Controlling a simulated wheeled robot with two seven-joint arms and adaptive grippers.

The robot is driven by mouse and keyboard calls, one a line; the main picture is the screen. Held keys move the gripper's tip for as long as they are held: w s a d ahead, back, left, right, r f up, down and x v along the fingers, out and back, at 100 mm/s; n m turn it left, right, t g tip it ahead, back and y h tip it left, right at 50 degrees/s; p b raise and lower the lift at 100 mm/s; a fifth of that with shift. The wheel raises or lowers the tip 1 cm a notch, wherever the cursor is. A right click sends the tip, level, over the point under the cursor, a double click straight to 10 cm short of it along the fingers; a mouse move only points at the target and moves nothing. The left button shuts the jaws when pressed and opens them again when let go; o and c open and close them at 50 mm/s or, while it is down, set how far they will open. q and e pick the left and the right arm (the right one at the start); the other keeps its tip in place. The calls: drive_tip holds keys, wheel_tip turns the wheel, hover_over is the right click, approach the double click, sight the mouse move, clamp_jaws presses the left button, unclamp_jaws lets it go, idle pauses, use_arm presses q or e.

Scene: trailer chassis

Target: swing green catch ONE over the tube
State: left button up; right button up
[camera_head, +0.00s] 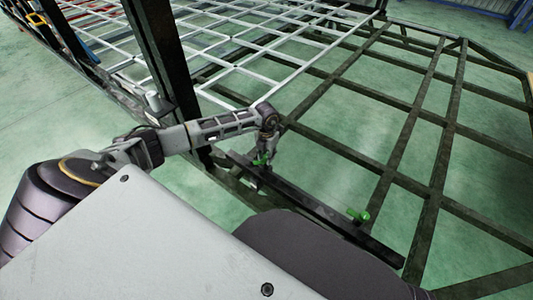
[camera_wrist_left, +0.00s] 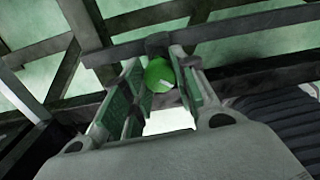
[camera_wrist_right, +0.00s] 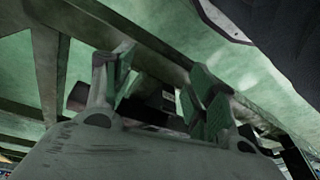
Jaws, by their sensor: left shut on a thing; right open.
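One green catch (camera_head: 262,158) is at the left part of a dark tube (camera_head: 318,208) on the near side of the frame. My left gripper (camera_head: 260,166) reaches down onto this catch. In the left wrist view the round green end of the catch (camera_wrist_left: 160,74) is between the fingers, which are shut on it. A second green catch (camera_head: 358,215) stands up near the right end of the tube. No number shows on either catch. My right gripper (camera_wrist_right: 160,90) is open and empty in its wrist view, with dark bars behind it. It is hidden in the head view.
Dark steel chassis beams (camera_head: 385,170) form a grid over the green floor. A pale lattice (camera_head: 270,50) lies beyond. A dark upright post (camera_head: 165,65) stands close beside my left arm. The gaps between beams are clear.

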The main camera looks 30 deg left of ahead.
use_arm(q)
drive_tip(key=n+p, duration=0.2)
drive_tip(key=n, duration=0.1)
drive_tip(key=shift+r, duration=0.15)
drive_tip(key=shift+n+p, duration=1.1)
drive_tip(key=shift+n, duration=0.4)
drive_tip(key=shift+n+p, duration=0.75)
drive_tip(key=shift+n, duration=0.45)
use_arm(e)
wheel_tip(320, 180, down, 12)
drive_tip(key=s+d+g+h, duration=0.1)
drive_tip(key=d, duration=0.1)
drive_tip(key=shift+s+d+r, duration=0.2)
drive_tip(key=shift+d+r, duration=0.05)
use_arm(q)
drive_tip(key=o, duration=1)
